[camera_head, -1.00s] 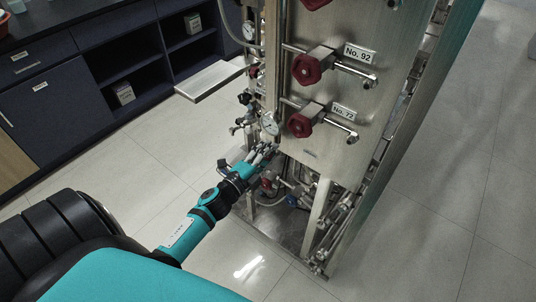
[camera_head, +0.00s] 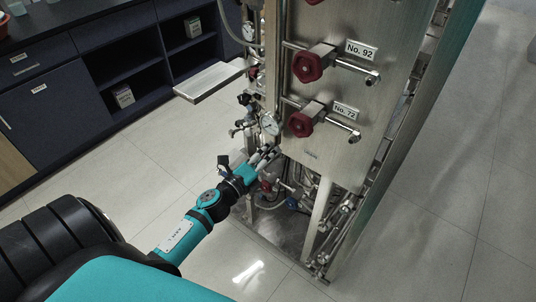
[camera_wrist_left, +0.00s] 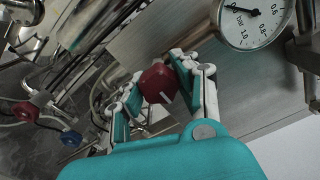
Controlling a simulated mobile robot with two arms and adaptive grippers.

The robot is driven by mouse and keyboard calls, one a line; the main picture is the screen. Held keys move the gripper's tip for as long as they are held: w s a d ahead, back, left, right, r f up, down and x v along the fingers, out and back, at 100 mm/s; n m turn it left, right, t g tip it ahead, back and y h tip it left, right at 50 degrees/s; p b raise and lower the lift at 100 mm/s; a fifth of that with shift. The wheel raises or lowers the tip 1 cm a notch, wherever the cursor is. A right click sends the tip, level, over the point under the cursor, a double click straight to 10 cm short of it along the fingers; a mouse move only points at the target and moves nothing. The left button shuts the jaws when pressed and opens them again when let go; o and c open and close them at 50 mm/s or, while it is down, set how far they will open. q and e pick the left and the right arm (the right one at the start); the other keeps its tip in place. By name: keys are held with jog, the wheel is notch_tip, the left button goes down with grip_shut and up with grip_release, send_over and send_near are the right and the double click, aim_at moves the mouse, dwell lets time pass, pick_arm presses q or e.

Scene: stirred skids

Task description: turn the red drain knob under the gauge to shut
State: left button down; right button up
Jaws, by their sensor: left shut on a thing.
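The red drain knob (camera_wrist_left: 157,84) sits between the two fingers of my left gripper (camera_wrist_left: 160,88) in the left wrist view. The fingers are closed on it from both sides, and a pale mark shows on the knob. The gauge (camera_wrist_left: 254,20) is at the upper right of that view. In the head view the gauge (camera_head: 270,123) is on the skid's left edge, and my left gripper (camera_head: 268,157) is just below it. The fingers hide the knob there. My right gripper is not in view.
Large red valve handles labelled No. 92 (camera_head: 308,67) and No. 72 (camera_head: 302,123) stick out of the steel panel. A red knob (camera_wrist_left: 26,111) and a blue knob (camera_wrist_left: 70,138) sit on pipes lower down. A metal shelf (camera_head: 209,80) juts out left. The floor in front is clear.

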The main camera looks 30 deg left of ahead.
pick_arm(q)
jog(key=c, duration=0.9)
grip_release()
jog(key=s, duration=0.8)
jog(key=s+a, duration=0.1)
jog(key=s, duration=0.3)
